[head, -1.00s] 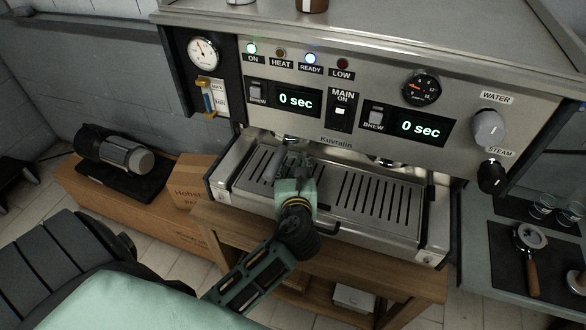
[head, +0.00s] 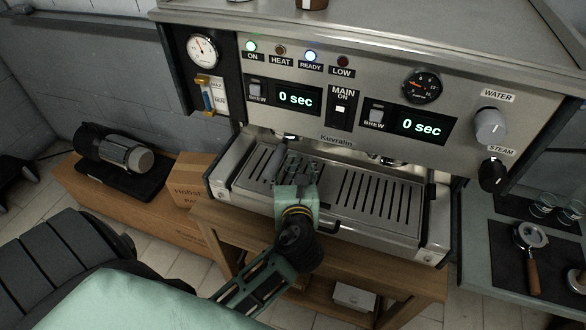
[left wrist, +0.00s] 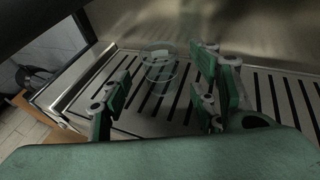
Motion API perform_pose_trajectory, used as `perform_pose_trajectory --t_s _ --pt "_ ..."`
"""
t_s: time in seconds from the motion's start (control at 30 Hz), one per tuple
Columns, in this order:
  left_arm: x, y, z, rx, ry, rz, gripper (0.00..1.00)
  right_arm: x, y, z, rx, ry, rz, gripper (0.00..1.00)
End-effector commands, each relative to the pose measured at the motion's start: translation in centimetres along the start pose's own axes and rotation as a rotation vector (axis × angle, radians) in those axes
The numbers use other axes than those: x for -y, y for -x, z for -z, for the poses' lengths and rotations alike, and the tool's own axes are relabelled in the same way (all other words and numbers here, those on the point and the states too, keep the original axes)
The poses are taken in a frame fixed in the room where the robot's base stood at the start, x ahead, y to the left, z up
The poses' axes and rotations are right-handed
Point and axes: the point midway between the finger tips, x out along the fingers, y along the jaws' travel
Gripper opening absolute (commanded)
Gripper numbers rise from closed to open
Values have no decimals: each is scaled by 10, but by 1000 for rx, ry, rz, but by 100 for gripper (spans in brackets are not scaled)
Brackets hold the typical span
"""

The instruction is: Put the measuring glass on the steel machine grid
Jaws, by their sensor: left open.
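The measuring glass (left wrist: 160,68) is clear and shows in the left wrist view, where it appears to stand upright on the slotted steel machine grid (left wrist: 134,122). My left gripper (left wrist: 165,76) is open, with one green finger to each side of the glass and a visible gap to it. In the head view my left gripper (head: 298,165) is low over the left half of the grid (head: 375,200), under the machine front. There the glass is too faint to make out. My right gripper is not in view.
The espresso machine's front panel (head: 340,105) overhangs the back of the grid. To the right, a side counter holds small glasses (head: 543,206) and a portafilter (head: 529,245). A cardboard box (head: 190,178) and a grinder-like motor (head: 115,150) are at the left.

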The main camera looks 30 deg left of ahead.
Motion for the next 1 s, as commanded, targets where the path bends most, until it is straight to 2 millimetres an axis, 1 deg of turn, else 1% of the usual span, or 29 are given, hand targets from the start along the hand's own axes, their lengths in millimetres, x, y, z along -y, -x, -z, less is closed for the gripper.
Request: perform_pose_trajectory --t_s 0.03,0.2,0.3,0.4,0.5,0.6,1.0 --pt "1 12 2 -2 1 3 56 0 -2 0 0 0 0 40" --pt "0 49 2 -2 1 2 56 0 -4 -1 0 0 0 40" --pt "0 66 2 -3 2 2 56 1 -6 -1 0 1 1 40" --pt "0 78 1 -2 1 1 56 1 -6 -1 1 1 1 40" --pt "0 85 1 -1 0 0 56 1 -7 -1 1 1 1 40" --pt "0 88 0 0 1 0 56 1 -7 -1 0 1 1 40" --pt "0 88 0 0 0 0 56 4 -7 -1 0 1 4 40"
